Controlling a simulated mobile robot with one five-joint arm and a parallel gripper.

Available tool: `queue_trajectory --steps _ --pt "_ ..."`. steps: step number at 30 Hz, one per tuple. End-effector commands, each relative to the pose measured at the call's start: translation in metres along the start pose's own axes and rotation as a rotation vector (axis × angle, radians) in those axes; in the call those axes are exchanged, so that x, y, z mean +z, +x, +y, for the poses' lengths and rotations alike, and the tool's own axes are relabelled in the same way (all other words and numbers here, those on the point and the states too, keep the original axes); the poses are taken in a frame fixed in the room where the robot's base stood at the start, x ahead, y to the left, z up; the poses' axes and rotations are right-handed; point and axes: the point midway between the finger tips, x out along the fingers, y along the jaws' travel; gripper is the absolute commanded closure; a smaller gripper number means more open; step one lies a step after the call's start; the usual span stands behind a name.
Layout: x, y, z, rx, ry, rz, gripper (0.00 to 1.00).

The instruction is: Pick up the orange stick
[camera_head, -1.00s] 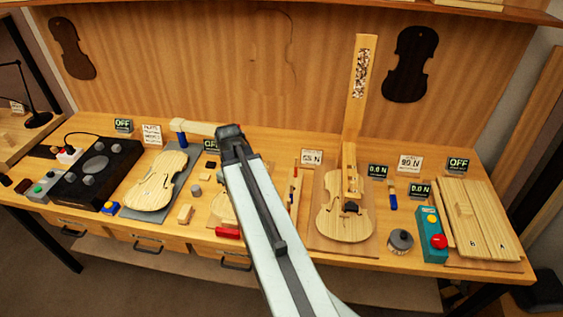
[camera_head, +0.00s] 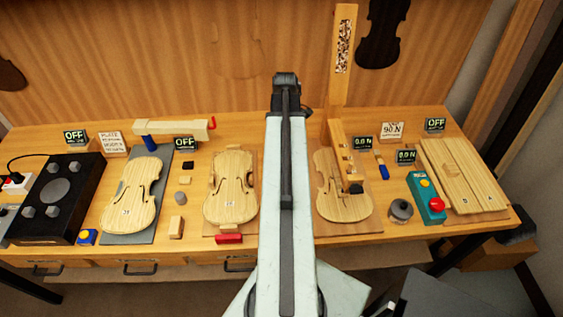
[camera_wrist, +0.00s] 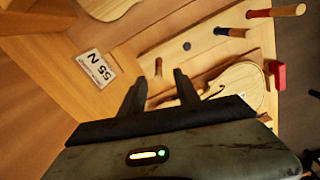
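One is a tan-orange stick with a red end (camera_wrist: 276,12) at top right. Another has a blue end (camera_wrist: 232,32). A small brown-orange stick (camera_wrist: 158,68) shows end-on between and beyond my fingertips. Which one is the orange stick I cannot tell for sure. The two fingers are apart with nothing between them. In the head view my arm hides these sticks, and the fingertips do not show.
Violin plates (camera_head: 230,190) (camera_head: 343,188) lie on either side of my arm. A red block (camera_head: 229,239) lies at the bench front. A tall wooden post (camera_head: 340,80) rises behind right.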

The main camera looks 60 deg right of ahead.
Motion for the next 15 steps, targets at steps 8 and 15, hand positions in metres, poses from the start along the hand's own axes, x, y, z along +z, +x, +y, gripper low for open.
queue_trajectory --steps 8,15 --pt "-0.001 0.019 0.001 0.000 0.000 0.000 0.62" --pt "-0.001 0.060 0.003 0.000 -0.001 0.000 0.62"
